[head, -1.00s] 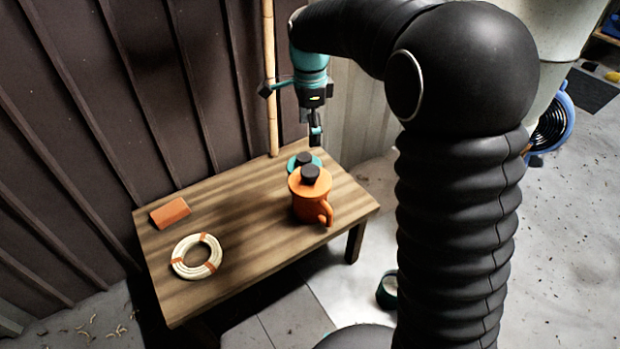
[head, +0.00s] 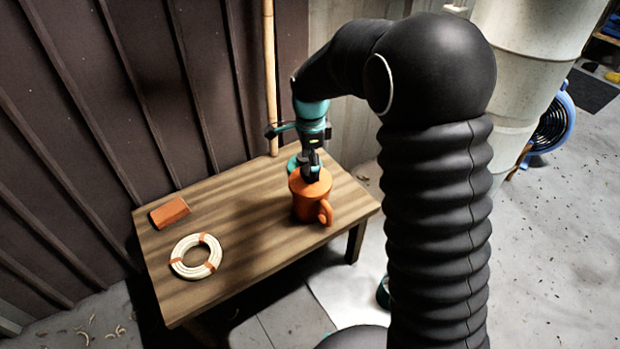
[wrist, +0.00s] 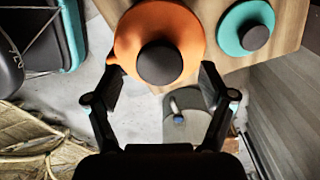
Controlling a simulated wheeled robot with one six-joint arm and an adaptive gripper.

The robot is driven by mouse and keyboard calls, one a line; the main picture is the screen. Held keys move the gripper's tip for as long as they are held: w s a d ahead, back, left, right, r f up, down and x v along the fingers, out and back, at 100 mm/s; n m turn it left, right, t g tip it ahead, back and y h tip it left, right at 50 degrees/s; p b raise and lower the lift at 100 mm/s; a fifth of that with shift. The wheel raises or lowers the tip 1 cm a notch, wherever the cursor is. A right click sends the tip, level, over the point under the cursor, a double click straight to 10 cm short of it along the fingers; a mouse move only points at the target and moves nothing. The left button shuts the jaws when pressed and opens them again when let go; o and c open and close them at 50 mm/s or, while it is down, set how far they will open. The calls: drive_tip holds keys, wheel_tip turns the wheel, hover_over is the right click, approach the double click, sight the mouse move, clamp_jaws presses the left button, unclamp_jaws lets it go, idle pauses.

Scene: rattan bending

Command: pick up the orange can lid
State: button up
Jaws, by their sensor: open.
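The orange can lid (wrist: 135,40) has a round dark knob (wrist: 160,63) on top and sits on the orange can (head: 305,209), which has a side handle. In the head view the lid (head: 318,187) is partly hidden behind my gripper (head: 311,172). My gripper also shows in the wrist view (wrist: 164,82), open and empty. Its two fingers are spread to the left and right of the knob, near the lid's edge. I cannot tell their exact height above the lid.
A teal lid (wrist: 240,22) with a dark knob lies close beside the can on the wooden table (head: 245,218). A rattan coil (head: 178,266) and an orange block (head: 170,212) lie at the left. A bamboo pole (head: 269,75) stands behind the table.

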drive_tip(key=shift+f, duration=1.35)
drive_tip(key=c, duration=1.4)
drive_tip(key=shift+o, duration=0.2)
drive_tip(key=shift+r, duration=0.1)
